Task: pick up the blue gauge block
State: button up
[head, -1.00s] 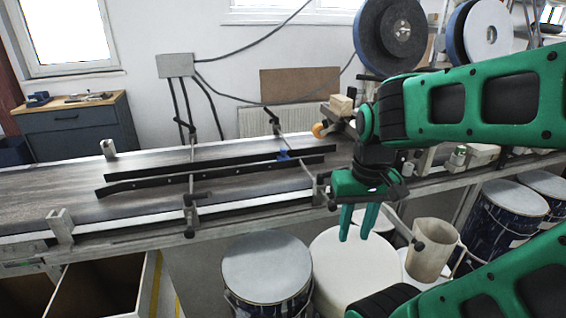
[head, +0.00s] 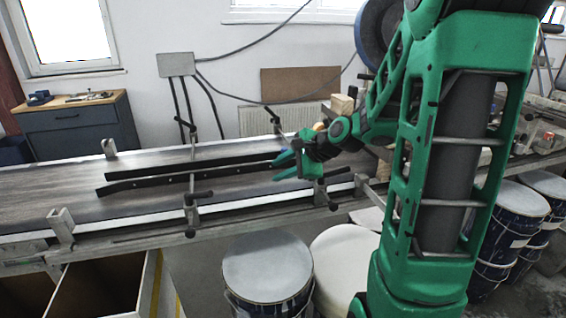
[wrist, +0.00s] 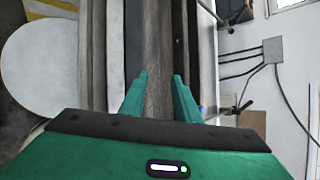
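My gripper (head: 277,168) is over the right part of the conveyor in the head view, its fingers pointing left. In the wrist view my gripper (wrist: 160,77) is open, with bare dark belt (wrist: 157,50) between the fingertips and nothing held. The blue gauge block is not clearly visible in the head view, where my gripper and forearm cover the area by the right end of the rails. A small blue patch (wrist: 203,110) shows just right of the right finger in the wrist view; I cannot tell if it is the block.
Two black guide rails (head: 150,181) run along the conveyor (head: 40,190), held by posts and cross rods (head: 193,200). White-lidded drums (head: 266,264) stand in front of it. A wooden block (head: 342,104) is behind my forearm. The belt's left part is clear.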

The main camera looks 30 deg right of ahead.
jog(key=w+d+m+t, duration=0.1)
jog(key=d+m, duration=0.3)
jog(key=w+d+r+m+t, duration=0.1)
jog(key=d+m, duration=0.3)
jog(key=w+d+m+t+h, duration=0.1)
jog(key=d+m+t, duration=0.1)
jog(key=d+m, duration=0.2)
jog(key=shift+d+r, duration=0.2)
jog(key=shift+r, duration=0.15)
jog(key=x, duration=0.5)
jog(key=shift+w+f, duration=0.15)
jog(key=x, duration=0.5)
jog(key=shift+d+f, duration=0.1)
jog(key=shift+f, duration=0.1)
grip_shut()
